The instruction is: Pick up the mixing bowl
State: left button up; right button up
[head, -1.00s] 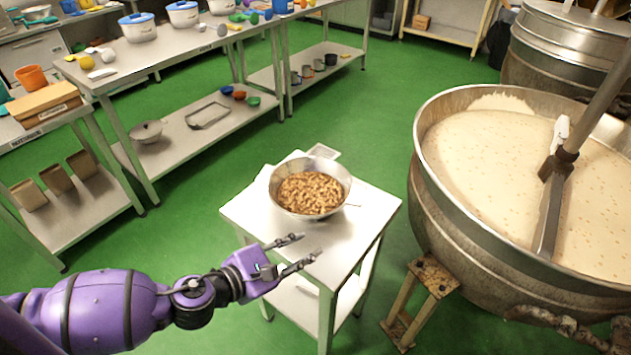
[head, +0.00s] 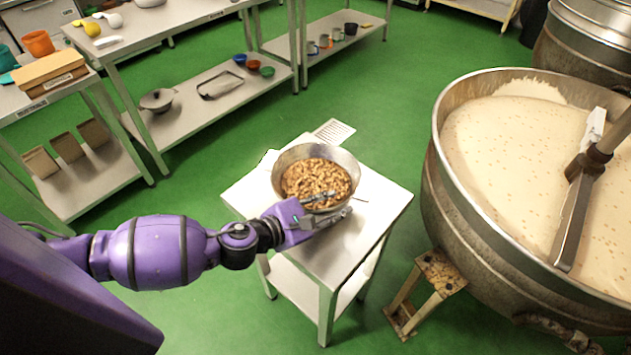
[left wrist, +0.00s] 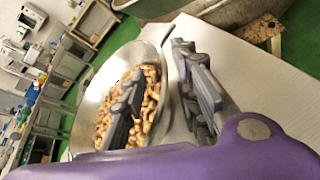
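The mixing bowl (head: 352,166) is a wide metal bowl filled with brown nuts (head: 315,183), upright on a small white table (head: 345,245). My left gripper (head: 333,205) is at the bowl's near side, its fingers apart. In the left wrist view, one finger of the gripper (left wrist: 160,80) is over the nuts inside the bowl (left wrist: 115,68), and the other is outside over the table top. The bowl's rim runs between them. The gap looks open, and I cannot tell whether either finger touches the wall. My right gripper is not in view.
A large kettle (head: 445,195) of pale nougat with a stirring arm (head: 575,205) stands at the right, its rusty stand (head: 440,272) near the table. Steel shelves (head: 190,125) stand at the left and back. Green floor lies between.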

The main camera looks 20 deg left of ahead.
pick_arm(q)
jog(key=shift+x, duration=1.25)
grip_shut()
jog(key=shift+w+r, duration=0.15)
jog(key=shift+r, duration=0.05)
jog(key=shift+r, duration=0.1)
